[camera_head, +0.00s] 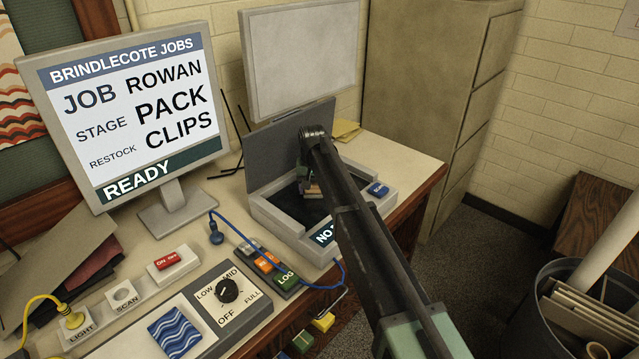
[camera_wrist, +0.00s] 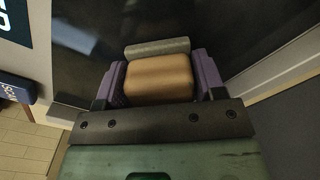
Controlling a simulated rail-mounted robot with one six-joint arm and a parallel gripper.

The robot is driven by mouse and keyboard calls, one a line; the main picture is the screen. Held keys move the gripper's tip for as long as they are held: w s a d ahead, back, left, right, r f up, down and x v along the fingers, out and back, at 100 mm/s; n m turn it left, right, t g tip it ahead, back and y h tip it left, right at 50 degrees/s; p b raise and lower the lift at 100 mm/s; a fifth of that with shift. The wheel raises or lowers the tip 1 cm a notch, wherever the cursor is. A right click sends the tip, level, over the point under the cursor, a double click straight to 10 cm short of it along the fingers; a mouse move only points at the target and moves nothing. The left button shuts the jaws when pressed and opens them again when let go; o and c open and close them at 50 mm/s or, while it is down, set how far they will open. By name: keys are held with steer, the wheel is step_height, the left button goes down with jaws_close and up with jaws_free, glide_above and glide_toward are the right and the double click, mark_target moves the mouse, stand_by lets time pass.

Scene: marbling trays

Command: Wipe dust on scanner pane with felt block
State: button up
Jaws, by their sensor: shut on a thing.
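The scanner stands open on the desk, with its grey lid (camera_head: 285,150) raised. Its dark pane (camera_head: 290,205) lies inside a grey frame. My gripper (camera_head: 306,180) is over the pane, its purple fingers shut on the felt block's sides. The block shows in the wrist view as a tan body (camera_wrist: 158,78) with a grey felt strip (camera_wrist: 157,47) beyond it. The dark pane (camera_wrist: 90,60) fills the view behind the block. I cannot tell whether the felt touches the pane. No dust is clearly visible; my arm and gripper hide part of the pane.
A monitor (camera_head: 130,110) reads READY at the left. A blank white screen (camera_head: 300,62) stands behind the scanner lid. A blue button (camera_head: 378,190) sits on the scanner's right rim. A dial box (camera_head: 228,295) and blue cable (camera_head: 265,248) lie in front. A filing cabinet (camera_head: 435,90) stands at the right.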

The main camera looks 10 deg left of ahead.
mark_target(304, 201)
steer(key=shift+s+a, duration=0.35)
steer(key=shift+s, duration=0.25)
steer(key=shift+s+a, duration=0.3)
steer(key=shift+s, duration=0.35)
steer(key=shift+s+a, duration=0.35)
steer(key=shift+s, duration=0.25)
step_height(304, 201, up, 6)
steer(key=p, duration=0.6)
steer(key=shift+w, duration=0.1)
step_height(304, 201, up, 3)
steer(key=p, duration=0.3)
